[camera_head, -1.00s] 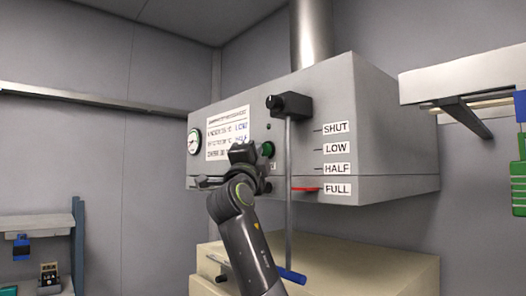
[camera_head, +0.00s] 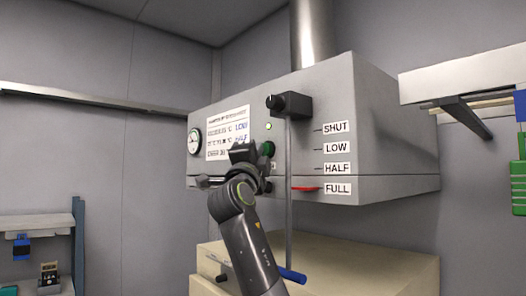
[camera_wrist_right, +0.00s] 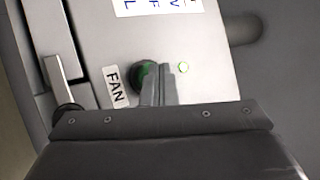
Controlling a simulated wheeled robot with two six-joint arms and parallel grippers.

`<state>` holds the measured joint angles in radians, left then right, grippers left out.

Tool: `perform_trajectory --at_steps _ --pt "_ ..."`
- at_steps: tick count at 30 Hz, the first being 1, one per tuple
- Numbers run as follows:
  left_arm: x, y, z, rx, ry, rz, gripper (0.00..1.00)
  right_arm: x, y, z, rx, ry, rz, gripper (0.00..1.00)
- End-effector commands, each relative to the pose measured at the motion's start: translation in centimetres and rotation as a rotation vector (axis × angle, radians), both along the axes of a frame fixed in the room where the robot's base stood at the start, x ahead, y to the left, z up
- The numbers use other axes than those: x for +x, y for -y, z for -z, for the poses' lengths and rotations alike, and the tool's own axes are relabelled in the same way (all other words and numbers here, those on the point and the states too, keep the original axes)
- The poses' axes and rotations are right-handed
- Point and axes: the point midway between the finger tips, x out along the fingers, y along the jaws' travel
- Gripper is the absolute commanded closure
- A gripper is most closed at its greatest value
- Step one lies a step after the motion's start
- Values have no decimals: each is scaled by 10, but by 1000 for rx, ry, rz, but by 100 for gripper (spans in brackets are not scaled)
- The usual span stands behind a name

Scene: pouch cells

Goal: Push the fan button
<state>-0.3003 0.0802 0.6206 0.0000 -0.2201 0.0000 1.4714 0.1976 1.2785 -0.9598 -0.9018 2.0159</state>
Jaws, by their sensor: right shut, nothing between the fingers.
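In the right wrist view the button (camera_wrist_right: 143,76) is partly hidden by my fingers, beside the FAN label (camera_wrist_right: 115,87); the lamp (camera_wrist_right: 183,67) also shows there. My right gripper (camera_head: 254,150) is shut and empty, its fingertips (camera_wrist_right: 160,76) right at the button. I cannot tell whether they touch it. My left gripper is out of view.
The grey hood (camera_head: 390,140) carries a printed notice (camera_head: 228,127), a round gauge (camera_head: 194,141) and a black knob (camera_head: 290,105). A vertical rod with a blue handle (camera_head: 292,275) hangs right of my arm. A red pointer (camera_head: 305,188) is at FULL.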

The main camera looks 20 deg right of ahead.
Motion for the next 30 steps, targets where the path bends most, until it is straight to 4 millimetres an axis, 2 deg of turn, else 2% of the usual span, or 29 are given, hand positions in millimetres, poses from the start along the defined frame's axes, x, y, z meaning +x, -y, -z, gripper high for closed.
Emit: perform_trajectory --at_steps 15,30 --pt "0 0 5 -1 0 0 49 -4 -11 1 0 0 0 100" --pt "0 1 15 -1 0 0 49 -20 -56 1 0 1 -1 100"
